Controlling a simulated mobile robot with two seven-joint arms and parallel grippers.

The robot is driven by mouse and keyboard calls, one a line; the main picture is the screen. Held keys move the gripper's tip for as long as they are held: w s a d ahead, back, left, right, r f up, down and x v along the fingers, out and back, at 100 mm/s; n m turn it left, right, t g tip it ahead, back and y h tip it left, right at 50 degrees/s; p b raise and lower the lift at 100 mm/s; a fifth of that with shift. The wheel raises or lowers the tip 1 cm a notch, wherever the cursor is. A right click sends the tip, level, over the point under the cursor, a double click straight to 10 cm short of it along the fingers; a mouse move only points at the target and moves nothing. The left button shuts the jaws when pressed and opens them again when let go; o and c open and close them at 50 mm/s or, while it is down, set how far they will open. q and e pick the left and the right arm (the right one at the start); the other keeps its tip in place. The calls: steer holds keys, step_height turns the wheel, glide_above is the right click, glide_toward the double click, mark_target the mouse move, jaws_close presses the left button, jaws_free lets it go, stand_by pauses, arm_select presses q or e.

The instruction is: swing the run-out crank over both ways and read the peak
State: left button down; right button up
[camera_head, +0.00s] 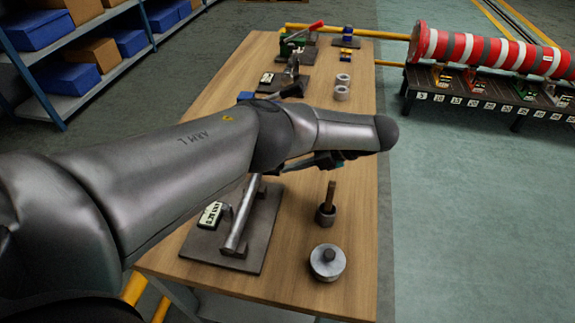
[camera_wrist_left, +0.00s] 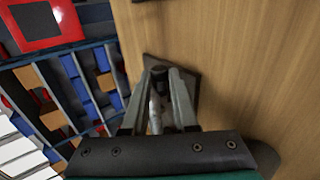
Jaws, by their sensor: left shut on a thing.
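My left arm reaches across the workbench in the head view, and its dark gripper (camera_head: 322,160) shows partly under the forearm, beside the near fixture. In the left wrist view the left gripper (camera_wrist_left: 160,76) is shut on a dark round end of what looks like the run-out crank (camera_wrist_left: 157,104), with a silver rod running back between the fingers. A dark plate (camera_wrist_left: 190,78) lies beyond it. In the head view the near fixture has a silver bar (camera_head: 240,218) on a dark baseplate (camera_head: 212,245) with a white tag (camera_head: 210,215). The arm hides its far end. My right gripper is out of view.
On the bench (camera_head: 345,285) stand a round metal disc (camera_head: 327,262), a nut with an upright pin (camera_head: 326,214), two metal rings (camera_head: 342,87) and a farther fixture (camera_head: 285,80). A red-and-white striped roller (camera_head: 490,52) is at the right. Shelves (camera_head: 62,100) stand left.

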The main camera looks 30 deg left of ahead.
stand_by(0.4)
arm_select(q)
steer(key=c, duration=0.7)
jaws_free()
